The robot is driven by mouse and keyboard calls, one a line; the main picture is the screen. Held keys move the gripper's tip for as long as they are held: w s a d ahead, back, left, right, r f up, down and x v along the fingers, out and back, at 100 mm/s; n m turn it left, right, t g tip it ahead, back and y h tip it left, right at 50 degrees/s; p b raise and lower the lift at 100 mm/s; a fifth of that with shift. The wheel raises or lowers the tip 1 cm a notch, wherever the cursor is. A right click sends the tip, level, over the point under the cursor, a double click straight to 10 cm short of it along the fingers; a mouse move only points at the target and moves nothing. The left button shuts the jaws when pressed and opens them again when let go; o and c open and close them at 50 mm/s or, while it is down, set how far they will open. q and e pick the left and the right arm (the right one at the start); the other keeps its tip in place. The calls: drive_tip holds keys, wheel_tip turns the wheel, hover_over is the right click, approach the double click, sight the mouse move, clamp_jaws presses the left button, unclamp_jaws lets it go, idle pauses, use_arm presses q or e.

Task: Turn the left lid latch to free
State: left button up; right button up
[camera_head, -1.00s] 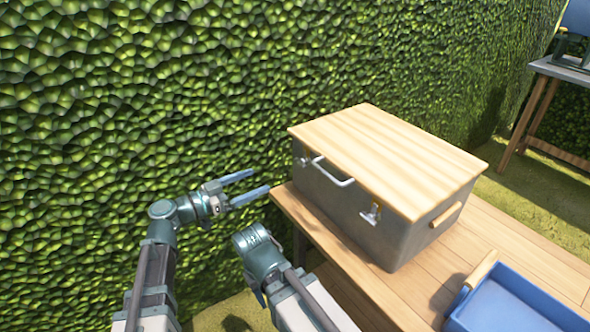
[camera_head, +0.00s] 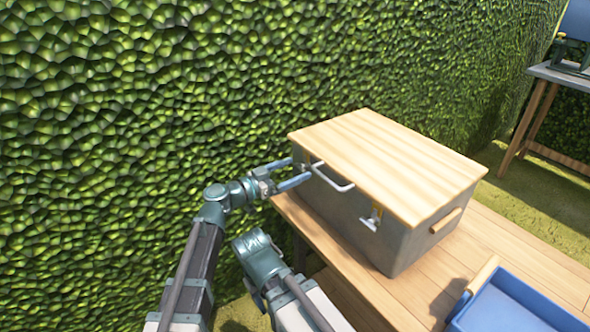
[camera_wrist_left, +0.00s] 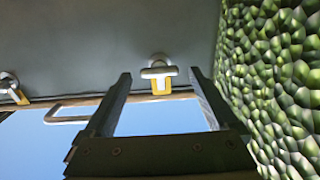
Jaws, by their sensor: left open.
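The grey box has a pale wooden lid (camera_head: 390,165) lying on it. The left lid latch (camera_wrist_left: 158,72) is a silver crosspiece over a yellow plate, high on the box front, in the left wrist view. My left gripper (camera_head: 300,169) is open at the left end of the box front. Its fingers show either side of the latch in the wrist view; I cannot tell whether they touch it. In the head view the gripper partly covers this latch. The right latch (camera_head: 372,217) is on the same face. My right arm is bent low; its gripper is mostly hidden.
A silver handle (camera_head: 333,178) sticks out between the latches. The box stands on a wooden table (camera_head: 440,285). A blue tray (camera_head: 520,305) lies at the lower right. A leafy green hedge (camera_head: 150,90) rises behind and left of the gripper.

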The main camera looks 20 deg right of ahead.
use_arm(q)
drive_tip(key=shift+w+d, duration=0.2)
drive_tip(key=shift+d, duration=0.25)
drive_tip(key=c, duration=1.4)
